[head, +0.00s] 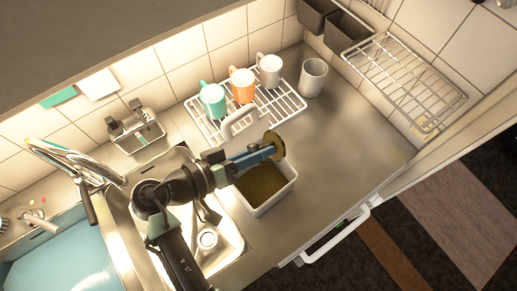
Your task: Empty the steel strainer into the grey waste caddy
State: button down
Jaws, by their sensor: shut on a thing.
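My gripper (267,153) is shut on a small round steel strainer (274,143), which looks brownish and is tilted nearly on edge. The strainer is at the far right corner of the grey waste caddy (288,193); its height above the rim cannot be judged. The caddy is an open, pale, square-sided bin on the steel counter, with a dark brownish inside. My arm hides part of its left side. Whether the strainer still holds anything cannot be told.
A wire rack (285,103) behind the caddy holds teal, orange and white mugs; a grey cup (313,77) stands beside it. A pale arch (238,122) rises near the caddy. The right counter is clear.

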jog(key=shift+s+a+f+t+h+b, duration=0.15)
jog(key=shift+f+t+h+b, duration=0.2)
jog(key=shift+b, duration=0.9)
jog(key=shift+r, duration=0.15)
jog(key=shift+r+p, duration=0.5)
jog(key=shift+p, duration=0.7)
jog(key=shift+w+d+g+y+p, duration=0.25)
jog(key=shift+d+g+y+p, duration=0.05)
jog(key=shift+g+y+p, duration=0.3)
jog(key=shift+a+f+b, duration=0.1)
jog(key=shift+f+b, duration=0.25)
jog(key=shift+b, duration=0.3)
jog(key=shift+r, duration=0.1)
